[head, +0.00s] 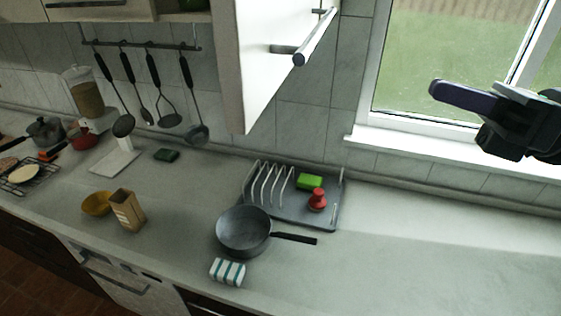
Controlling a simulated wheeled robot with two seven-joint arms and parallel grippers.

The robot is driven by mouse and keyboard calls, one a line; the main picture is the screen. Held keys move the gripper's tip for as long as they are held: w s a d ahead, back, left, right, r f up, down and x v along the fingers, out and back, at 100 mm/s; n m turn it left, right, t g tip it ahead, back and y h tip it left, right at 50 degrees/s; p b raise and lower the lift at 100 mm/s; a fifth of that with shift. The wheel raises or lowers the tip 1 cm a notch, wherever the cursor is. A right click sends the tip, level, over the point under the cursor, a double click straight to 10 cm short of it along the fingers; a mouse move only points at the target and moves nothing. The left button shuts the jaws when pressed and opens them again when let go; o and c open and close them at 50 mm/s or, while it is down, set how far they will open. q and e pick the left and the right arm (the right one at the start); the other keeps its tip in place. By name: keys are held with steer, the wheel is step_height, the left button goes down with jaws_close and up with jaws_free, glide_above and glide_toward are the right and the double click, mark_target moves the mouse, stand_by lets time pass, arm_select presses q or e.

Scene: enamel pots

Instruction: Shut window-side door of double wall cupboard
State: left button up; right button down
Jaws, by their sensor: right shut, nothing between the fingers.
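The window-side door (262,70) of the wall cupboard is white and stands open, swung out towards me at the top middle. Its bar handle (306,43) is on the face turned towards the window. Part of the cupboard's inside (188,6) shows to the left of the door; the top of the cupboard is out of frame. My right gripper (436,88) is shut and empty in front of the window, to the right of the door and apart from its handle. My left gripper is not in view.
A window (450,60) fills the upper right. Below are a dish rack (290,212), a grey pan (243,232) and a striped sponge (227,271) on the counter (400,260). Utensils hang from a rail (140,44) on the left. The counter's right side is clear.

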steer(key=s+a+n+g+h, duration=0.1)
steer(key=s+a+n, duration=0.1)
steer(key=s+n, duration=0.1)
steer(key=p, duration=0.9)
glide_toward(267, 88)
steer(key=x, duration=0.6)
steer(key=shift+w+a+r, duration=0.2)
steer(key=shift+a+r, duration=0.05)
steer(key=shift+a, duration=0.05)
steer(key=shift+a+f+p, duration=0.25)
steer(key=shift+a+p, duration=0.05)
steer(key=shift+a, duration=0.1)
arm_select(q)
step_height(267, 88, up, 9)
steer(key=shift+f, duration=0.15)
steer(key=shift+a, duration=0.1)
